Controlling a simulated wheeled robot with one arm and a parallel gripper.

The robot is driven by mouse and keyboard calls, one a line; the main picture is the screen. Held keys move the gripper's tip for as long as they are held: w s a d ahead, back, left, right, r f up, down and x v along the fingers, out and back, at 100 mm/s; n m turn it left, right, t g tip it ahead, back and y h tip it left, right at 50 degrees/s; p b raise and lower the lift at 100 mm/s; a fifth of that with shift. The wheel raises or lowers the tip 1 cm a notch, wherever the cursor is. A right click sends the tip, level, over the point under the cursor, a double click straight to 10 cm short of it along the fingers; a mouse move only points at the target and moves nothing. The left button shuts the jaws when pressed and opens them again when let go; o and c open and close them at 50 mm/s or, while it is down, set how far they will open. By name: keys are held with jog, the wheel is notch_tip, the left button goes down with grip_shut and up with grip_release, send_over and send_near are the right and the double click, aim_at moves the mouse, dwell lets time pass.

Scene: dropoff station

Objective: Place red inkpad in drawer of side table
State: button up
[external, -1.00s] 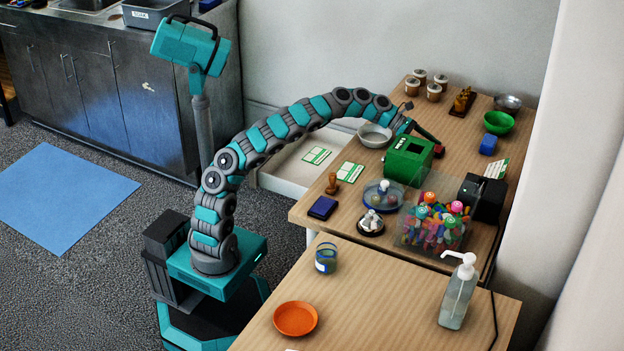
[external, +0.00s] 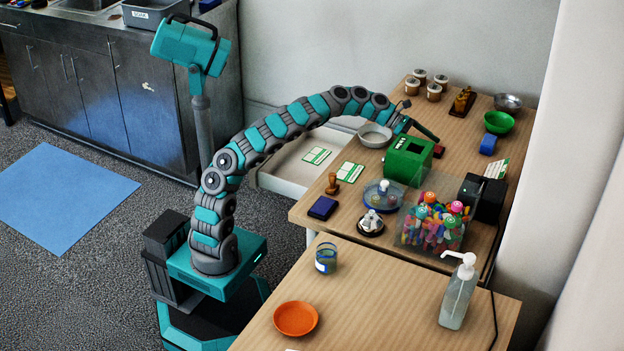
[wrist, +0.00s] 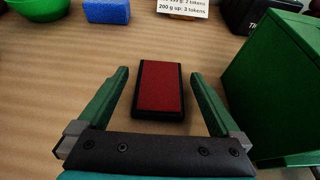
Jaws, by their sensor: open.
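The red inkpad (wrist: 160,88) is a red pad in a black case, lying flat on the wooden side table. In the wrist view it lies ahead of and between the green fingers of my gripper (wrist: 160,75), which are open, with a gap on each side. In the external view my gripper (external: 424,131) is low over the table, behind the green box; the inkpad is hard to make out there. The white drawer (external: 280,174) at the table's left side stands pulled out. A green-and-white card (external: 317,155) appears to lie in it.
A green box (external: 408,160) stands close to my gripper, at the right in the wrist view. A metal bowl (external: 374,136), a blue sponge (external: 488,144) and a green bowl (external: 498,122) are near. A blue inkpad (external: 322,208) lies near the table's front left.

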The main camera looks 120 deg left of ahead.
jog(key=b+v, duration=0.1)
jog(key=v, duration=1)
jog(key=b, duration=0.2)
send_near(439, 149)
jog(key=shift+w+r, duration=0.1)
jog(key=shift+w, duration=0.9)
jog(key=shift+f+x, duration=0.25)
jog(key=shift+x, duration=1.55)
jog(key=shift+f+x, duration=0.2)
jog(key=shift+x, duration=1.6)
jog(key=shift+s+d, duration=0.1)
jog(key=shift+s, duration=0.15)
jog(key=shift+c, duration=0.4)
